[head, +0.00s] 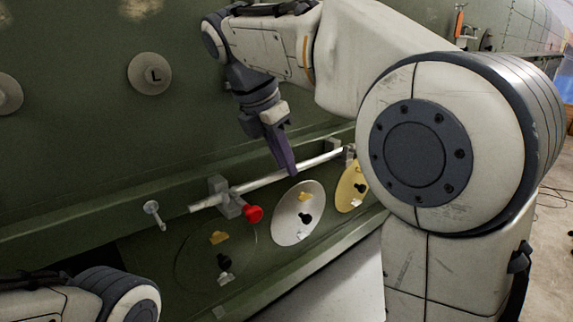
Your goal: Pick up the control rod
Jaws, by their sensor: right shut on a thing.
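The control rod (258,184) is a long, bright metal bar lying along the green fuselage ledge, slanting up to the right. Grey brackets (223,196) sit along it, one near its left end and one near its right end. My right gripper (283,163) reaches down from above, its dark fingers shut on the rod around its middle. The fingers hide a short stretch of the rod. I cannot tell whether the rod is lifted clear of the brackets. Part of my left arm shows at the bottom left, but its gripper is out of view.
A red knob (253,214) stands beside the left bracket. A small metal pin (152,211) stands further left. Below are a white disc (298,213), a yellow disc (351,187) and a green round panel (193,270). A round plate marked L (150,74) is on the green wall.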

